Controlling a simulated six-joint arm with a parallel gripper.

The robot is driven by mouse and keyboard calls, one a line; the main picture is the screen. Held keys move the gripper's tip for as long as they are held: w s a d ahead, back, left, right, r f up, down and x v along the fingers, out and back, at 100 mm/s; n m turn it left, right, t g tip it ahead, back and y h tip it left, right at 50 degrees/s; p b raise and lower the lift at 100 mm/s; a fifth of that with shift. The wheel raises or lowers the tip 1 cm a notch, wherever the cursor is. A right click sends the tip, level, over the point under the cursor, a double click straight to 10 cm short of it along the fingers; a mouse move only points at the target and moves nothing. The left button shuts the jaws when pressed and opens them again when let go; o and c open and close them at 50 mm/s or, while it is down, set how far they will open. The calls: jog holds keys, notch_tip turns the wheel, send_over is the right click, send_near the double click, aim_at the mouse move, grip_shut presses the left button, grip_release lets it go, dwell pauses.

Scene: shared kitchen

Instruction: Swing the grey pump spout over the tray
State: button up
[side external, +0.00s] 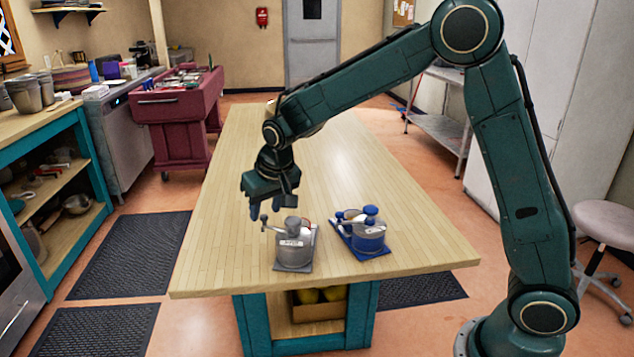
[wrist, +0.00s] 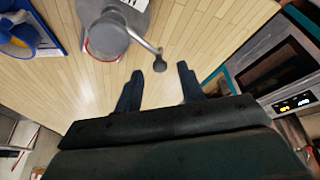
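The grey pump (side external: 293,252) stands upright on a small grey tray (side external: 308,263) near the table's front. Its grey spout (side external: 275,227) points left, past the tray's edge and over bare wood, and ends in a dark knob. In the wrist view the grey pump (wrist: 103,38) is at the top, and its spout (wrist: 143,42) reaches right and down to the dark knob (wrist: 160,65). My gripper (side external: 266,209) is above the table by the spout's end. In the wrist view my gripper (wrist: 158,82) is open, with the knob just beyond the gap between its fingertips.
A blue pump (side external: 369,237) on a blue tray (side external: 345,236) stands close to the right of the grey pump. The wooden table (side external: 225,245) is clear to the left and behind. An open shelf with yellow items (side external: 320,294) is under the table.

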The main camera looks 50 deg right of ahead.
jog(key=shift+w+d+f, duration=0.1)
jog(key=shift+w+f, duration=0.1)
jog(key=shift+f, duration=0.4)
jog(key=shift+c, duration=0.2)
grip_shut()
jog(key=s+d+m+g+h, duration=0.2)
jog(key=d+m, duration=0.5)
jog(key=m, duration=0.8)
jog(key=shift+g+h, duration=0.7)
jog(key=shift+g, duration=0.4)
jog(key=shift+s+d, duration=0.1)
jog(key=shift+s, duration=0.05)
